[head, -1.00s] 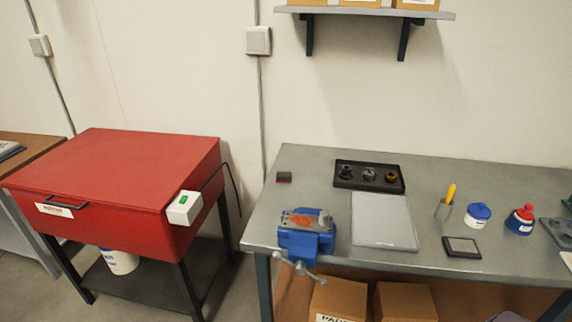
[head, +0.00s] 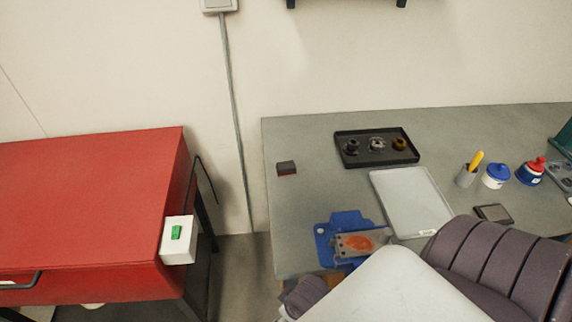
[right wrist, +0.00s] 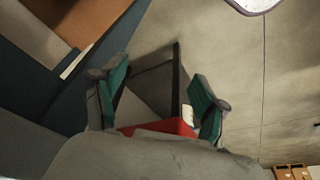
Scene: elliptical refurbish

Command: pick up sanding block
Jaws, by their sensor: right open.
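The sanding block appears to be the small dark block with a reddish lower part (head: 287,168). It lies flat on the grey workbench (head: 300,135) near its left edge in the head view. My right gripper (right wrist: 157,95) shows in the right wrist view, its two teal-tipped fingers spread apart with nothing held between them. Past the fingers are the floor and a red surface, apart from the block; I cannot make out the block there. My right arm crosses the lower right of the head view, and its gripper is not seen there. My left gripper is in neither view.
A red cabinet (head: 90,200) is left. Bench around the block is clear.

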